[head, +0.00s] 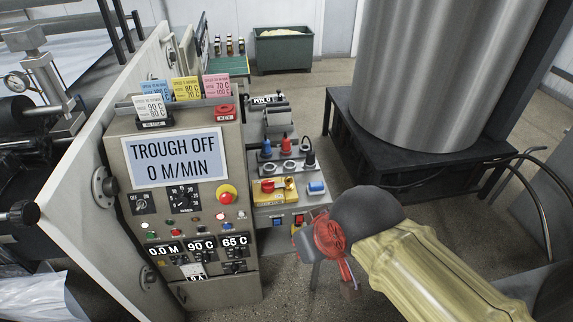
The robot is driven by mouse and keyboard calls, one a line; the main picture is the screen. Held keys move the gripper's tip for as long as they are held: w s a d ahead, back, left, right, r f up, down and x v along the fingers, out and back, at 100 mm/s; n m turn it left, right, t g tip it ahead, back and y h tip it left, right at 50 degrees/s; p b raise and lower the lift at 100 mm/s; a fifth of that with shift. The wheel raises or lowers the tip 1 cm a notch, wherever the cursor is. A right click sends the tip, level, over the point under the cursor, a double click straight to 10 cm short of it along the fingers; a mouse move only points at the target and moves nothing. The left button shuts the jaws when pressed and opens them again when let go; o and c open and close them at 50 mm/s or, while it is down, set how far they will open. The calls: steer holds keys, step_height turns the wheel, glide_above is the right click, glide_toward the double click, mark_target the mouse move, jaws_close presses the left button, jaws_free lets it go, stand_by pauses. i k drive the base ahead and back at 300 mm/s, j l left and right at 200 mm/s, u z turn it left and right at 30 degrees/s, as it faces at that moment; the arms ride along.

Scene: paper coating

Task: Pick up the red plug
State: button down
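The red plug (286,145) stands upright on the grey socket panel, in the middle of a row between a blue plug (266,149) and a dark plug (309,151). My gripper (322,272), with red and dark grey parts, is at the end of my yellow arm, lower right of the panel and well apart from the red plug. Its fingers are seen at an angle and partly overlap, so their opening is unclear. I see nothing clearly held in it.
A yellow and red switch (277,188) and a blue connector (316,187) sit below the plugs. The control cabinet (118,215) with its display stands to the left. A large metal drum (425,75) on a black stand is at the right. Open floor lies between.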

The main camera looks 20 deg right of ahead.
mark_target(285, 146)
steer(key=i+l+u, duration=0.35)
steer(key=i+l, duration=0.15)
steer(key=l, duration=0.15)
steer(key=i+l+u, duration=0.35)
steer(key=l, duration=0.4)
steer(key=i, duration=0.1)
